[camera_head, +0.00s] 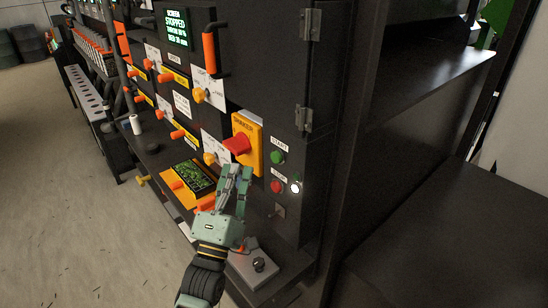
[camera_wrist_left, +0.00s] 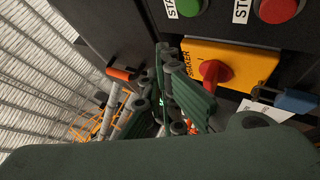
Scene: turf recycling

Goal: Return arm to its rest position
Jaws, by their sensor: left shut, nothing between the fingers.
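My left gripper (camera_head: 240,172) is shut and empty in the head view, in front of the dark control panel (camera_head: 262,98), just below the red rotary switch (camera_head: 237,143) on its yellow plate (camera_head: 253,134). The left wrist view shows its green fingers (camera_wrist_left: 180,92) close together, beside the yellow plate (camera_wrist_left: 238,62) with the red knob (camera_wrist_left: 211,72). The green START button (camera_head: 278,157) and red STOP button (camera_head: 277,186) are right of the fingers. Both buttons also show at the top of the wrist view. My right gripper is not in view.
A screen (camera_head: 177,27) on the panel reads STOPPED. Several orange and yellow knobs and an orange handle (camera_head: 209,54) stick out from the panel. A small box with a joystick (camera_head: 259,264) sits below my wrist. Open floor (camera_head: 60,200) lies to the left.

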